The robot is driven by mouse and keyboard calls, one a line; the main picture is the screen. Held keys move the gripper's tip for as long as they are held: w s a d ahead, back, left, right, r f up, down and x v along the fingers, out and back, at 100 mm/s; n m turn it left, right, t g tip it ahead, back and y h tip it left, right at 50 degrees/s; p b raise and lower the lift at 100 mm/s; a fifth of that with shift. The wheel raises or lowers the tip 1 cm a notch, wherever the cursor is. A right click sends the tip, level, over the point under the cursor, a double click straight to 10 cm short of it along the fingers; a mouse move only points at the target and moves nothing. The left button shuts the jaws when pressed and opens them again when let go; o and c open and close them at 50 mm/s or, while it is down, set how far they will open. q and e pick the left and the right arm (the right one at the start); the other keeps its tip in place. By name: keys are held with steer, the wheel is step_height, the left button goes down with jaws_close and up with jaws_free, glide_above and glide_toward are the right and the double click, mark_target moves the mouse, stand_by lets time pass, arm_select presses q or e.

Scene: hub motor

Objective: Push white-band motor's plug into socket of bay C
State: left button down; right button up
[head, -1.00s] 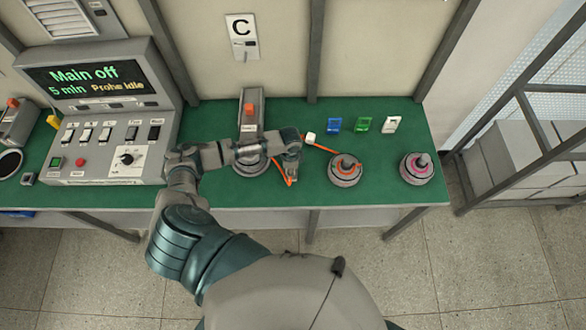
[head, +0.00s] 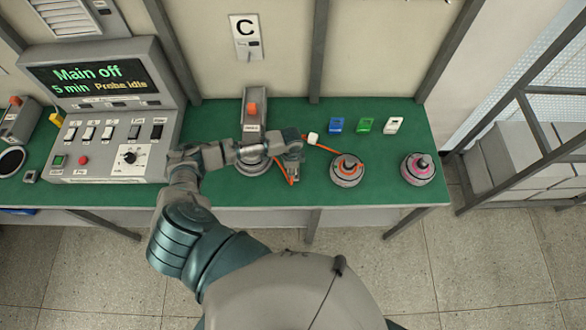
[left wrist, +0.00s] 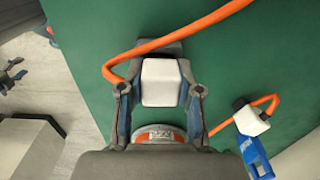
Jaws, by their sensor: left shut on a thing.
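My left gripper (head: 294,147) is low over the green bench, right of the bay marked C. In the left wrist view its fingers (left wrist: 160,88) are shut on a white block-shaped plug (left wrist: 162,80), with an orange cable (left wrist: 165,45) beside it. In the head view an orange cable (head: 287,172) hangs below the gripper. The bay C unit (head: 253,105) has an orange-red button on top; its socket is not discernible. A motor (head: 252,167) stands before it, partly hidden by my arm, so its band is unclear. My right gripper is not in view.
A second white plug (head: 313,138) lies near the gripper, cabled towards the orange-banded motor (head: 347,170). A pink-banded motor (head: 418,169) stands farther right. Blue (head: 337,125), green (head: 365,125) and white (head: 394,125) small pieces line the back. A control console (head: 108,110) stands left.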

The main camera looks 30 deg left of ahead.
arm_select(q)
steer(key=shift+a+f+p, duration=0.15)
steer(key=shift+a+p, duration=0.2)
steer(key=shift+a, duration=0.15)
stand_by(0.4)
stand_by(1.0)
steer(key=shift+f+p, duration=0.25)
steer(key=shift+p, duration=0.4)
stand_by(0.9)
steer(key=shift+f+p, duration=0.1)
steer(key=shift+p, duration=0.3)
stand_by(1.1)
steer(key=shift+s, duration=0.1)
steer(key=c, duration=0.8)
jaws_free()
steer(key=shift+o, duration=0.4)
steer(key=shift+a+f, duration=0.1)
steer(key=shift+f, duration=0.05)
